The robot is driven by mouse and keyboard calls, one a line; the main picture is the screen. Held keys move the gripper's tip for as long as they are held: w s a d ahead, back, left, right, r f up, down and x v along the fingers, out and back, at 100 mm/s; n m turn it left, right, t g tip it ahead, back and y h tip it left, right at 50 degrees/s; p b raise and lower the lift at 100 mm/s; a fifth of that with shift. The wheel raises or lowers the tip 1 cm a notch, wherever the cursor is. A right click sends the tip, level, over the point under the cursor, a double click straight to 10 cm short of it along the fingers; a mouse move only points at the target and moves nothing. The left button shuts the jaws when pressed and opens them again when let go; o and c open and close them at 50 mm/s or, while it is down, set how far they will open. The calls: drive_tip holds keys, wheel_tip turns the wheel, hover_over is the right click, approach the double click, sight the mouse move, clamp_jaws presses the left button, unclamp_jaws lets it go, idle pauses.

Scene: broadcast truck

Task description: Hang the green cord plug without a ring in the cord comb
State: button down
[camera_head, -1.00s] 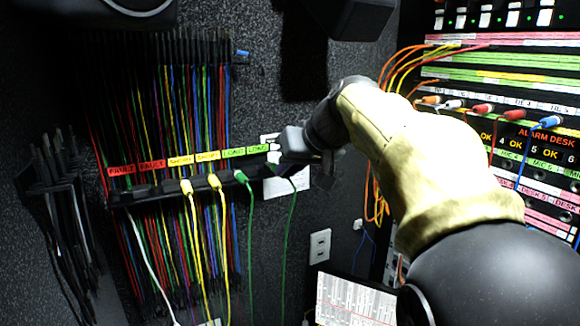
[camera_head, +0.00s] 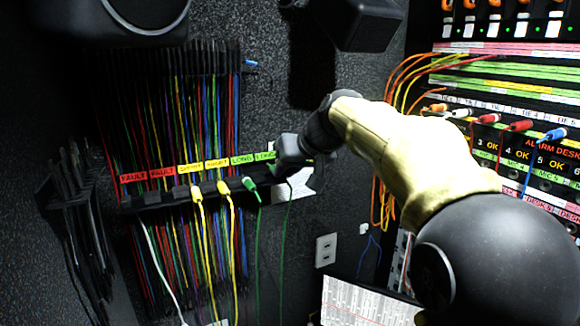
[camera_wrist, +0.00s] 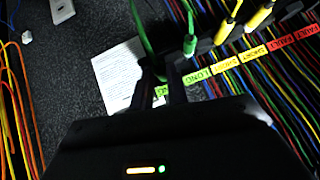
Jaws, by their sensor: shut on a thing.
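The cord comb (camera_head: 170,196) is a dark bar on the wall with red FAULT, yellow SHORT and green LONG labels. My gripper (camera_head: 287,172) is at its right end, by the last LONG label, shut on a green cord plug; the plug is mostly hidden by the fingers. Its green cord (camera_head: 282,235) hangs below the gripper. In the wrist view, the fingers (camera_wrist: 160,88) are beside the end LONG label and the held green cord (camera_wrist: 142,32) shows beyond them. Another green plug (camera_head: 250,188) hangs in the neighbouring LONG place. I cannot tell whether the held plug touches the comb.
Two yellow plugs (camera_head: 223,187) hang at the SHORT places, and a white cord (camera_head: 160,265) hangs at the left. A white paper (camera_head: 298,184) is on the wall behind my gripper. A patch panel (camera_head: 500,130) with orange cords stands at the right.

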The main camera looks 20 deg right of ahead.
drive_tip(key=shift+w+a+p, duration=0.15)
drive_tip(key=shift+w+p, duration=0.7)
drive_tip(key=shift+w, duration=0.5)
drive_tip(key=shift+w+f, duration=0.2)
drive_tip(key=shift+f, duration=0.1)
drive_tip(key=shift+s+f+b, duration=0.15)
drive_tip(key=shift+f+b, duration=0.6)
drive_tip(key=shift+b, duration=0.1)
drive_tip(key=shift+f+b, duration=0.3)
drive_tip(key=shift+f, duration=0.1)
drive_tip(key=shift+w, duration=0.25)
drive_tip(key=shift+f, duration=0.1)
drive_tip(key=shift+c, duration=1)
unclamp_jaws()
